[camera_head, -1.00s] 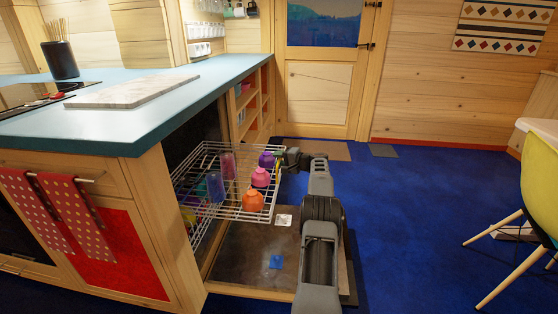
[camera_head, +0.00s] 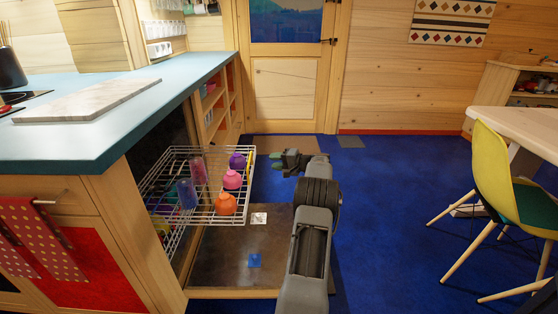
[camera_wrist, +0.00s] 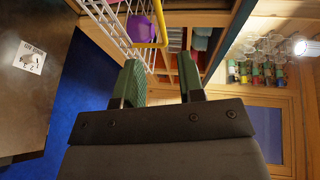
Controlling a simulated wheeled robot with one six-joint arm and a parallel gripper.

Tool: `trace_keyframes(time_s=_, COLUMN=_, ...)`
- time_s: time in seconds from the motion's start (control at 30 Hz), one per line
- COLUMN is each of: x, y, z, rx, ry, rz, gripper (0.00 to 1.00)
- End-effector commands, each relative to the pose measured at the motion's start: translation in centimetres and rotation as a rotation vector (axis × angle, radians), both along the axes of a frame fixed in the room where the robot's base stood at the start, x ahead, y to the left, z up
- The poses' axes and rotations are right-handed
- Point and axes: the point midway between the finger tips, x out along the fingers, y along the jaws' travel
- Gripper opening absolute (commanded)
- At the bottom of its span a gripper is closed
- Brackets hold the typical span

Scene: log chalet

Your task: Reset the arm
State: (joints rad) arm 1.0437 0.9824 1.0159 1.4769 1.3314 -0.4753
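My gripper (camera_wrist: 162,82) shows in the wrist view with its two green-padded fingers apart and nothing between them. In the head view my gripper (camera_head: 284,163) is at the end of my arm, to the right of the pulled-out dishwasher rack (camera_head: 207,219) and apart from it. The rack holds a purple cup (camera_head: 237,160), a pink cup (camera_head: 232,179), an orange cup (camera_head: 226,204) and several tumblers. The rack's wire edge and the purple cup (camera_wrist: 142,28) also show near the fingers in the wrist view.
The open dishwasher door (camera_head: 225,265) lies low below the rack. The counter (camera_head: 110,145) stands at the left. A yellow chair (camera_head: 495,170) and a table (camera_head: 520,125) are at the right. Blue floor (camera_head: 390,200) between them is clear.

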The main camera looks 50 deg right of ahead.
Motion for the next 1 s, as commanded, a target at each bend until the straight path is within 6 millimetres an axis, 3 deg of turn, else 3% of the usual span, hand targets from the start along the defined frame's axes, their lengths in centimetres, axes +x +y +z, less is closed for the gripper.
trace_keyframes(time_s=0.23, x=-1.2, y=-0.4, z=0.2, rx=0.001, ry=0.0, rz=0.0, gripper=0.36)
trace_keyframes(time_s=0.9, x=-1.2, y=-0.4, z=0.2, rx=0.001, ry=0.0, rz=0.0, gripper=0.36)
trace_keyframes(time_s=1.0, x=-0.1, y=1.9, z=3.0, rx=-0.017, ry=0.039, rz=0.041, gripper=0.36)
